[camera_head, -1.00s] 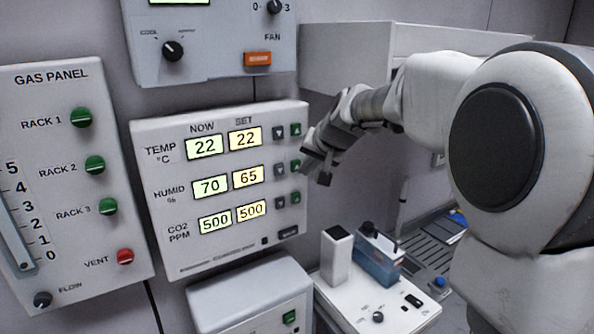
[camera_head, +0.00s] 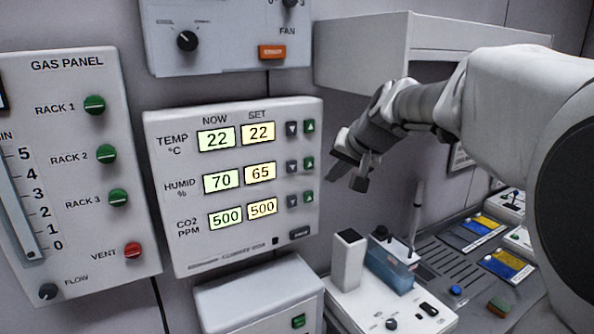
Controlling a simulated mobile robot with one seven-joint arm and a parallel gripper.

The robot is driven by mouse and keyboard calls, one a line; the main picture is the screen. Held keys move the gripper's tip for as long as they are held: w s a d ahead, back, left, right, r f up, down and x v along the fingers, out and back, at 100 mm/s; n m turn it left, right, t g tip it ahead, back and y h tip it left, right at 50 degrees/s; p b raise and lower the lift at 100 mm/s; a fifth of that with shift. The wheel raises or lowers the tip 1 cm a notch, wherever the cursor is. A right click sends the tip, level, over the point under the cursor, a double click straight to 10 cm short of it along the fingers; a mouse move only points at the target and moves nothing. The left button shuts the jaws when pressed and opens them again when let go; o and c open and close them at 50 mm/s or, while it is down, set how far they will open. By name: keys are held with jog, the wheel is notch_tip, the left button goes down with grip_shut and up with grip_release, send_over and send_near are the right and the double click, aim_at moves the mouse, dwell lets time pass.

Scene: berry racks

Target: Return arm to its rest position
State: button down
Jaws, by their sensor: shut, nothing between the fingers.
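My gripper (camera_head: 350,172) is at the end of my white and grey arm, right of centre. It is shut and empty, pointing down and to the left. It hangs just right of the climate panel (camera_head: 165,238), with a small gap in the picture between its fingers and the panel's green buttons. The panel shows temperature 22 now and 22 set, humidity 70 now and 65 set, and CO2 500 and 500. My arm bends back to the right edge, where a large joint is cut off.
A gas panel (camera_head: 82,150) with green knobs and a red vent knob is at left. A fan panel (camera_head: 226,45) is above. A pale shelf box (camera_head: 360,60) is behind my arm. Below my gripper stand a white device (camera_head: 375,305) and a blue container (camera_head: 390,268).

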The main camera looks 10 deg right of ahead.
dwell(0.4)
jog(key=s+f+n+g+h, duration=0.1)
jog(key=s+f, duration=0.2)
jog(key=s, duration=0.7)
jog(key=s+f+n+g, duration=0.1)
jog(key=s+f, duration=0.2)
jog(key=s, duration=0.6)
jog(key=s+f+n+g+h, duration=0.1)
jog(key=s+f+n, duration=0.1)
jog(key=s, duration=0.8)
jog(key=shift+s+a+f+h, duration=0.3)
jog(key=shift+a+f, duration=0.15)
jog(key=shift+f, duration=0.45)
